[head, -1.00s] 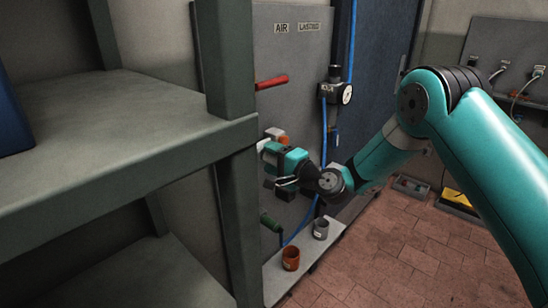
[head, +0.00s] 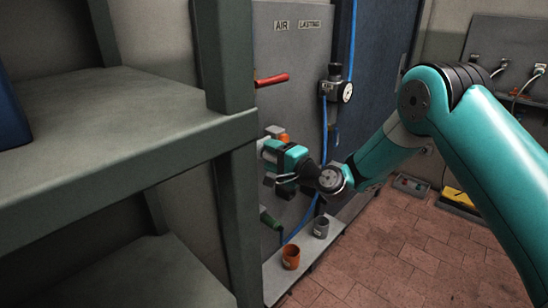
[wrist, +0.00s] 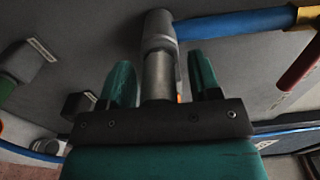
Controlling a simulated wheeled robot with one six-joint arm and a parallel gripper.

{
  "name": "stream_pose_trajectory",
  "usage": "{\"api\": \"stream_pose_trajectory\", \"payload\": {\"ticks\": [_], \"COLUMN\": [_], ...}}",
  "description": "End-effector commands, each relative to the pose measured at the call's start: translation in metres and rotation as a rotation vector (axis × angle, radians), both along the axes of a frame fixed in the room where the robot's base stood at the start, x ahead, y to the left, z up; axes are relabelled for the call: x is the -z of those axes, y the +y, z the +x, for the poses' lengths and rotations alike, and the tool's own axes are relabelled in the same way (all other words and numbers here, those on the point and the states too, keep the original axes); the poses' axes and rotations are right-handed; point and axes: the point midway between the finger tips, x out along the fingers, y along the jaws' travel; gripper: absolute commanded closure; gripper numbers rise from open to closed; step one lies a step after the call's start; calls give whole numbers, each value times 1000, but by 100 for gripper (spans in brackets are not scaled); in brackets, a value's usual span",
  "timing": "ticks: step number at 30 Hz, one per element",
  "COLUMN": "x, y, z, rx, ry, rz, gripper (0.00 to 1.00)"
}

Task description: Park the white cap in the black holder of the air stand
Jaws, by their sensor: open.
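My gripper (wrist: 162,80) is open, its two teal fingers on either side of a grey cylinder (wrist: 158,75). I cannot tell whether the fingers touch it. The cylinder runs to a paler round fitting (wrist: 157,27) on the panel, with a blue pipe going right. In the head view my gripper (head: 268,152) is close to the panel, with a pale piece at its tips. I cannot make out for sure which piece is the white cap. A dark block (wrist: 78,104), possibly the black holder, stands left of the fingers in the wrist view.
The grey panel (head: 290,50) carries a red handle (head: 271,80), a gauge (head: 346,93) and a green handle (head: 269,218). An orange cup (head: 290,257) and a grey cup (head: 321,227) stand on the ledge below. A shelf rack (head: 130,125) stands close on the left.

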Motion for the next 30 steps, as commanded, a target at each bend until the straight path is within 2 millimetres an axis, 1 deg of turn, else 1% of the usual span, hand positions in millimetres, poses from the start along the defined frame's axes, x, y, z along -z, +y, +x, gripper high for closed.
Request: {"api": "stream_pose_trajectory", "payload": {"ticks": [1,13,14,15,17,18,20,21,30], "x": [-4,-4,-4,-4,-4,-4,-4,-4,-3], "y": [3,4,4,4,4,4,4,4,0], "z": [0,0,0,0,0,0,0,0,-3], "rx": [-5,-6,-6,-6,-6,-6,-6,-6,-6], "ry": [-10,-10,-10,-10,-10,-10,-10,-10,-8], "rz": [3,3,3,3,3,3,3,3,5], "gripper": [43,43,45,54,68,78,91,100,100]}}
